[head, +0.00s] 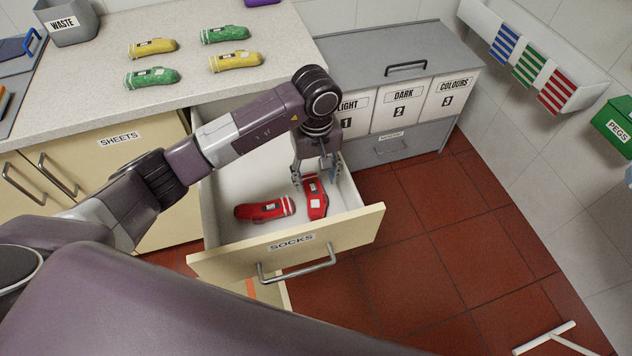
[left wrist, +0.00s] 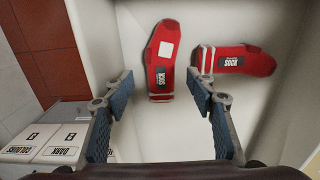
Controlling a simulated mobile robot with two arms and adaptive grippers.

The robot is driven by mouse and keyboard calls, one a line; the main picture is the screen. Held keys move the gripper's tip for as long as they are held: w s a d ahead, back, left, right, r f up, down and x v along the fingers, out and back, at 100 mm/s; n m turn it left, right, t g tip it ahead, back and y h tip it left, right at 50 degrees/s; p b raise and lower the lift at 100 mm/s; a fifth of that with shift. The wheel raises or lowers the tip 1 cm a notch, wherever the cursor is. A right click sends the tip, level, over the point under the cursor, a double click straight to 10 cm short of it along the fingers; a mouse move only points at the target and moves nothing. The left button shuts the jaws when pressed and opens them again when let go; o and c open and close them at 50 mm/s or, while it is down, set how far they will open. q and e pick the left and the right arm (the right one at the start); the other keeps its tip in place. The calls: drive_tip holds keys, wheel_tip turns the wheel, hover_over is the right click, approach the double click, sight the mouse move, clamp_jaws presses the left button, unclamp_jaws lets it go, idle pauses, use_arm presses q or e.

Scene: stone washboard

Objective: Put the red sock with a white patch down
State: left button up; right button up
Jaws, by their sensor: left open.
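The red sock with a white patch (head: 316,201) lies in the open drawer marked SOCKS (head: 345,226), on the right side of its white floor. In the left wrist view this sock (left wrist: 158,62) shows its white square patch and a dark label. My left gripper (head: 316,180) is open and empty above its far end, with a finger to either side in the head view. The left wrist view shows the open fingers (left wrist: 161,90) apart from the sock. Another red sock (head: 264,209) with white stripes and no visible patch lies beside it. My right gripper is not in view.
Two green and two yellow socks lie on the counter (head: 200,95) near a grey WASTE bin (head: 67,22). Striped cloths hang at upper right. The red tiled floor (head: 440,230) is mostly clear.

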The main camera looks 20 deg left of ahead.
sight(316, 194)
use_arm(q)
wheel_tip(316, 194, up, 5)
drive_tip(key=shift+r+p, duration=0.2)
drive_tip(key=shift+p, duration=0.65)
